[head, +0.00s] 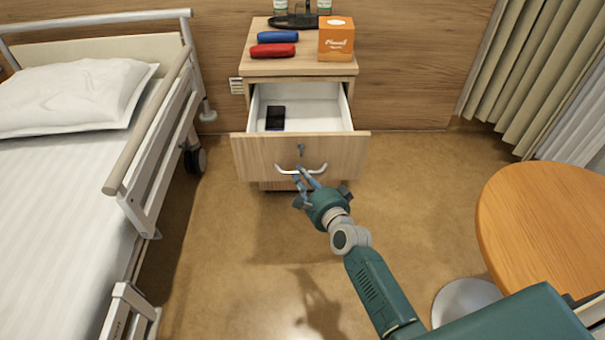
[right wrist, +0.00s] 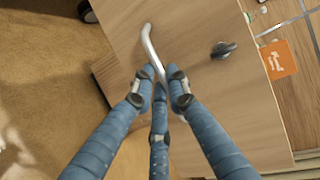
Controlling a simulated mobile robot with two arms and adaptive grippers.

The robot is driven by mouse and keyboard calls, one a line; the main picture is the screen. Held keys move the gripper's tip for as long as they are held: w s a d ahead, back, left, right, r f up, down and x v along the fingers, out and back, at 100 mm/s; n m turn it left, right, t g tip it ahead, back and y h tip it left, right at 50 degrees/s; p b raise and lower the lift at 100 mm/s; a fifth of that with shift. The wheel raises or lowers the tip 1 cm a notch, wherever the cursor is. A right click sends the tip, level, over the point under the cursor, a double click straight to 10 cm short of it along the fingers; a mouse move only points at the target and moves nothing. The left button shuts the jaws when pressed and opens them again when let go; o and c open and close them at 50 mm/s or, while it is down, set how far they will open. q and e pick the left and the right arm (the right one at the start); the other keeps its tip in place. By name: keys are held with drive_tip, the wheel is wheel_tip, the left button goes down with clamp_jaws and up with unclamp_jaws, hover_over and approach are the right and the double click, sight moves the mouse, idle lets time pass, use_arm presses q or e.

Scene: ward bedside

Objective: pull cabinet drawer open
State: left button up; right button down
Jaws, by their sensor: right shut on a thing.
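The bedside cabinet (head: 262,67) stands against the wood wall. Its drawer (head: 257,156) is pulled well out, with the white inside showing and a dark phone-like object (head: 275,118) lying in it. A pale curved handle (head: 318,168) and a small lock (head: 301,150) are on the drawer front. My right gripper (head: 301,174) is shut on the handle. In the right wrist view its blue fingers (right wrist: 158,84) close around the handle (right wrist: 148,45), hiding part of it. My left gripper is not in view.
A red case (head: 272,51), a blue case (head: 277,37), an orange box (head: 336,40) and a dark tray (head: 293,21) are on the cabinet top. A bed (head: 60,200) stands left, a round table (head: 545,220) right. The floor (head: 235,260) between is clear.

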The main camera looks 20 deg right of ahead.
idle(0.3)
drive_tip(key=c, duration=1.7)
unclamp_jaws()
drive_tip(key=v, duration=1.2)
drive_tip(key=shift+f, duration=0.1)
drive_tip(key=shift+a, duration=0.1)
